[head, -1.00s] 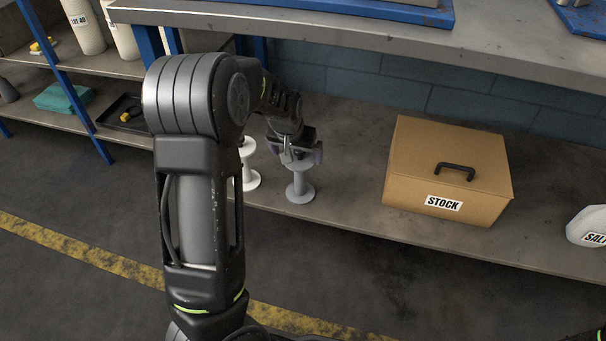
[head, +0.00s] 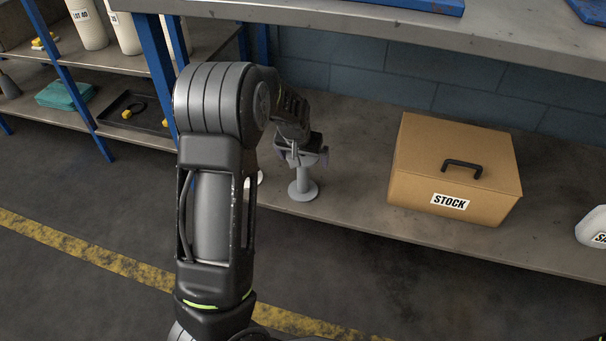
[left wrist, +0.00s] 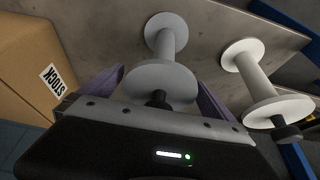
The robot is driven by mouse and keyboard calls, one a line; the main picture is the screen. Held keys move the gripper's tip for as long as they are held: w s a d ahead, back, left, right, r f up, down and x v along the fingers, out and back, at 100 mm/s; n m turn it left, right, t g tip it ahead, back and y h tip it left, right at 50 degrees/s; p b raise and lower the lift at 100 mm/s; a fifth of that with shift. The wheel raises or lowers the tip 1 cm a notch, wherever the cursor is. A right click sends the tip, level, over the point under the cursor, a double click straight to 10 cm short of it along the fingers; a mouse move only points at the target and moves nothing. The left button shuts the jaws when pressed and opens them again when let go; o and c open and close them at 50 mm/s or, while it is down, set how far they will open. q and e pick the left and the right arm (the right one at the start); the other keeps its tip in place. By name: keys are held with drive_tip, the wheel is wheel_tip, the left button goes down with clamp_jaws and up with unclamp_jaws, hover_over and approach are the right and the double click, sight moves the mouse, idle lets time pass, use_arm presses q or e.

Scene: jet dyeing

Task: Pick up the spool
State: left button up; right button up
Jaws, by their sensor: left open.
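A grey spool (head: 302,182) stands upright on the lower shelf; its upper end is partly hidden by my left gripper (head: 304,156). The left wrist view shows the grey spool (left wrist: 163,64) with its near flange between the two purple-grey fingers of the left gripper (left wrist: 165,92). The fingers are open, one on each side, and I cannot tell whether they touch it. A white spool (left wrist: 254,74) stands beside it in the left wrist view; in the head view my arm hides most of it. My right gripper is not in view.
A brown STOCK box (head: 455,172) with a black handle stands right of the grey spool, with bare shelf between. A white jug (head: 592,228) is at the right edge. A worktop (head: 400,38) overhangs the shelf. A blue post (head: 157,70) stands behind my arm.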

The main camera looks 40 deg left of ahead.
use_arm(q)
drive_tip(key=shift+x, duration=1.1)
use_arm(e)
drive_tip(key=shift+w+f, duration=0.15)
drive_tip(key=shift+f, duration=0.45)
use_arm(q)
drive_tip(key=shift+c, duration=0.4)
drive_tip(key=c, duration=1.3)
drive_tip(key=shift+o, duration=0.2)
